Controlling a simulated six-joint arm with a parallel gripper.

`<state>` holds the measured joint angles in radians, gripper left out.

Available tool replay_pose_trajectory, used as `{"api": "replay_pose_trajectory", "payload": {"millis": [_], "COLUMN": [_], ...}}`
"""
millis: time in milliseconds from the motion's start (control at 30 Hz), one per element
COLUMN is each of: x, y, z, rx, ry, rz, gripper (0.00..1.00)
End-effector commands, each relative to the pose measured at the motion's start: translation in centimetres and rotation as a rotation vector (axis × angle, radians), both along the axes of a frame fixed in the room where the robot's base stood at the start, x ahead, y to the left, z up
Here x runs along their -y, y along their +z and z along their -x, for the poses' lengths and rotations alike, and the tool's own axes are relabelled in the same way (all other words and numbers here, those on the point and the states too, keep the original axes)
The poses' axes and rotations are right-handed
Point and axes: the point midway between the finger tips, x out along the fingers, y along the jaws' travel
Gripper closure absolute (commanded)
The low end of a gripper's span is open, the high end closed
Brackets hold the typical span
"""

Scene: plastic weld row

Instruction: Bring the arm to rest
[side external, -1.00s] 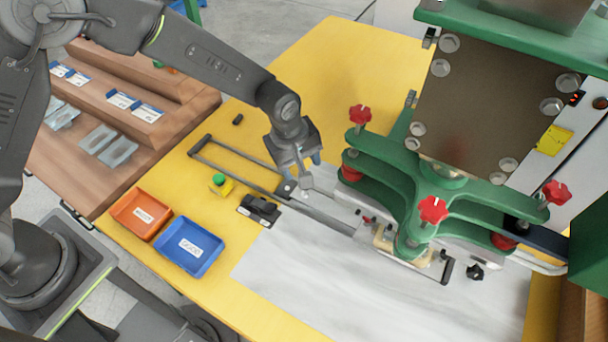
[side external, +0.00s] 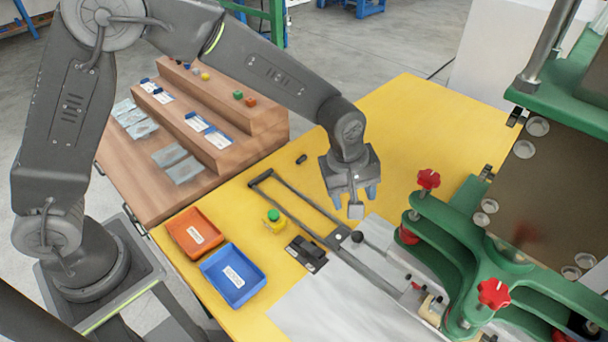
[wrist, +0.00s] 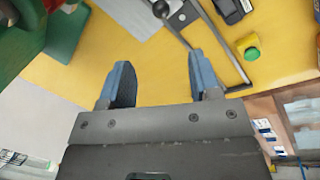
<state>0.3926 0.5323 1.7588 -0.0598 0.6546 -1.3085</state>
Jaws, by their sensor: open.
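My gripper (side external: 364,192) hangs above the yellow table (side external: 405,120), to the right of the sliding rail frame in the side view. In the wrist view my gripper (wrist: 158,80) shows two blue fingers spread apart with nothing between them. Below them lies bare yellow table top and a strip of grey-white sheet. The fingers touch nothing that I can see.
The green press (side external: 470,250) with red knobs stands at the right. The rail frame (side external: 310,205), a green button on a yellow box (side external: 274,221), an orange tray (side external: 194,232) and a blue tray (side external: 233,275) lie nearby. A wooden stepped rack (side external: 215,125) stands behind the trays.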

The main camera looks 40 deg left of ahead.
Motion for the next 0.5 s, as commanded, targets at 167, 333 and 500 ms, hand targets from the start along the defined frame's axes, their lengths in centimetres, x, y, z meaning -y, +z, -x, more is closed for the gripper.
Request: {"api": "replay_pose_trajectory", "payload": {"millis": [167, 333, 500], "x": [-3.5, -8.1, -12.1], "y": [5.4, 11.0, 14.8], "z": [1.5, 4.9, 9.5], "rx": [0.067, 0.149, 0.223], "ry": [-0.117, -0.289, -0.462], "rz": [-0.020, -0.073, -0.147], "gripper": [0.43, 0.43, 0.43]}}
